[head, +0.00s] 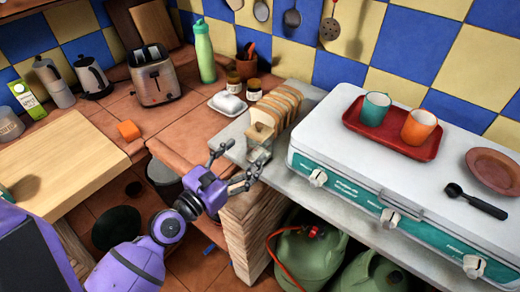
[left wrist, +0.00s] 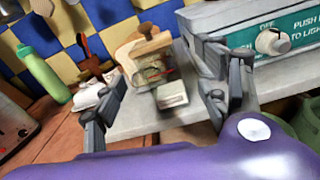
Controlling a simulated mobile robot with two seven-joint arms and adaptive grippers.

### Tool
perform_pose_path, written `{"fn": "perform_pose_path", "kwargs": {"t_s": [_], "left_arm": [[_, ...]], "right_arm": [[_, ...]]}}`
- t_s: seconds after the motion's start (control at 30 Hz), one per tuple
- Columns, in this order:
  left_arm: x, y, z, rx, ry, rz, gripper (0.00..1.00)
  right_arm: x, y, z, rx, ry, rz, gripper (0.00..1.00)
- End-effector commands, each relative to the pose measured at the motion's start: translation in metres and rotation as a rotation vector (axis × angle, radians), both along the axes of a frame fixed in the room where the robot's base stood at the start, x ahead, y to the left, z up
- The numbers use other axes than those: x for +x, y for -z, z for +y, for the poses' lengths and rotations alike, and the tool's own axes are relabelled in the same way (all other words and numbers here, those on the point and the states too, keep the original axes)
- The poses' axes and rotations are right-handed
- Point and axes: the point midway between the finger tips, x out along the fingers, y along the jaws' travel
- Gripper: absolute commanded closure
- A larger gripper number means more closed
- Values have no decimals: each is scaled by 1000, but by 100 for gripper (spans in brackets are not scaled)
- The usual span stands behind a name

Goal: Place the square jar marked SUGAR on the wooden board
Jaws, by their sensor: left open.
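A small squarish glass-like jar with a pale front (head: 259,152) stands at the left end of the grey counter, in front of the sliced bread; I cannot read its marking. In the left wrist view, the jar (left wrist: 154,72) is ahead, between the finger directions. My left gripper (head: 237,166) is open and empty, its fingers spread just short of the jar; the fingers also show in the left wrist view (left wrist: 163,105). The wooden board (head: 62,160) lies at the left on the tiled counter, its visible top mostly bare. My right gripper is out of view.
Sliced bread (head: 281,104) is right behind the jar. A white butter dish (head: 228,103) and small dark-lidded jars (head: 253,89) stand behind left. The white stove (head: 390,150) is close on the right.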

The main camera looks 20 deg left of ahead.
Motion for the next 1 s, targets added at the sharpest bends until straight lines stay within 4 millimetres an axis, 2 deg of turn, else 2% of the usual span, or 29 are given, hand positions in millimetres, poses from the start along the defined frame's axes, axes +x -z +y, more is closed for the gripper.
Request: {"fn": "perform_pose_path", "kwargs": {"t_s": [0.03, 0.17, 0.4, 0.7, 1.0], "left_arm": [[0, -1, -1, -71, 3, 22, 33], [3, -2, -2, -136, 4, 42, 33], [28, -4, -12, -140, 4, 40, 33], [68, -2, -25, -137, 4, 41, 33], [73, 0, -27, -135, 4, 44, 33]], "right_arm": [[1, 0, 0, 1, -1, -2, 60], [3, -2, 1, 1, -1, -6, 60], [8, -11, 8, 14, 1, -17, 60], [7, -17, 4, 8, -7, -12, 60], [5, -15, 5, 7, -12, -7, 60]]}}
